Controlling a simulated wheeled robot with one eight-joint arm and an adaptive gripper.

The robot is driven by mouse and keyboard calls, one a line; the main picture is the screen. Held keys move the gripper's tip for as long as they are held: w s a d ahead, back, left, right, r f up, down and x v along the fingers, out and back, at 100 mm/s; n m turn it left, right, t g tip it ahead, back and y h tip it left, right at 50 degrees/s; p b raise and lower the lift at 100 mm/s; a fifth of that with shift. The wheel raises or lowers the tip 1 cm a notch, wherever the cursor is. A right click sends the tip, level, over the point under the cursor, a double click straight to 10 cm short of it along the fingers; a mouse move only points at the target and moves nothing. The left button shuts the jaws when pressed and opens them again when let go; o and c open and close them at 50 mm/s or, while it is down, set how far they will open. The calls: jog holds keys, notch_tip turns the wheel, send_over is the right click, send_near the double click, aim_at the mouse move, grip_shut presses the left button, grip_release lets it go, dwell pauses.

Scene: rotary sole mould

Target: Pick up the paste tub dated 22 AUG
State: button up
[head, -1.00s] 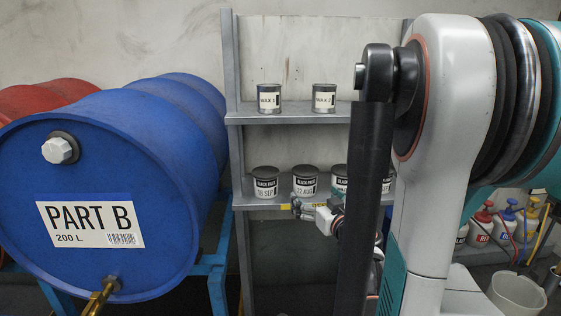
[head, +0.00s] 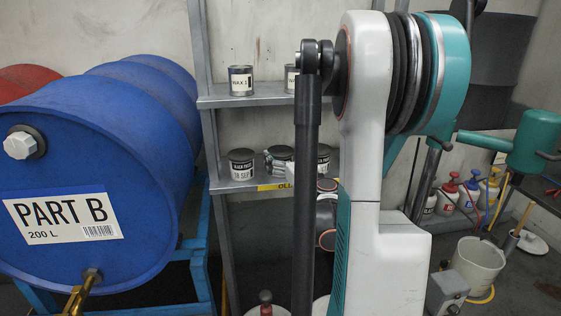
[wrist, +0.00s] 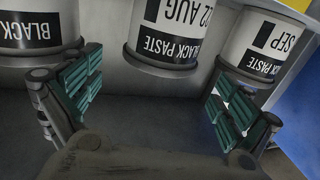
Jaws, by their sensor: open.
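The paste tub dated 22 AUG (wrist: 168,35) appears upside down at the top centre of the wrist view, its white label with black print facing me. My gripper (wrist: 158,95) is open, with one green-padded finger at each side of the picture and the tub between them in line. No finger visibly touches it, and its upper edge is cut off. In the head view the tub (head: 285,152) stands on the lower shelf, partly hidden by my gripper (head: 277,161). The 18 SEP tub (head: 242,164) stands to its left.
Another black paste tub (wrist: 32,30) is close beside my left-side finger; the SEP tub (wrist: 265,40) is close to the right-side finger. Wax tins (head: 240,80) stand on the upper shelf (head: 262,100). A blue PART B drum (head: 100,170) fills the left.

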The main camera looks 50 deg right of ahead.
aim_at(281, 149)
jog(key=x, duration=0.4)
jog(key=shift+w+d+f, duration=0.2)
jog(key=shift+w+f, duration=0.05)
jog(key=c, duration=1.6)
